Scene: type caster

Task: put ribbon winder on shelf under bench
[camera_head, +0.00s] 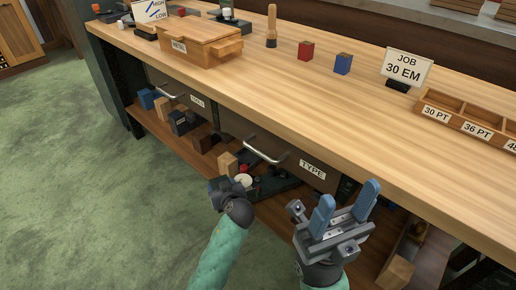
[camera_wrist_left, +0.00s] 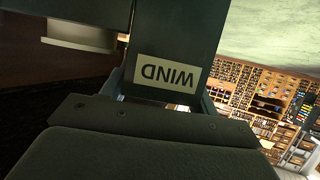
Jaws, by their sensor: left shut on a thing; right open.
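The ribbon winder is a dark block with an upside-down WIND label in the left wrist view (camera_wrist_left: 170,75), with a pale round part at its upper left. In the head view, dark parts with a pale disc (camera_head: 244,180) beside my left gripper (camera_head: 230,187) seem to be the winder. My left gripper is shut on it, low in front of the bench by the TYPE drawer; its fingertips are mostly hidden. The shelf under the bench (camera_head: 150,121) is brown wood. My right gripper (camera_head: 345,206) is open and empty, with blue fingertips, before the bench front.
Wooden and dark blocks (camera_head: 180,122) stand on the shelf's left part. A wooden block (camera_head: 228,162) is close to my left gripper. Drawers with handles (camera_head: 266,152) hang above the shelf. The bench top (camera_head: 260,85) overhangs. Green floor (camera_head: 90,190) is clear at left.

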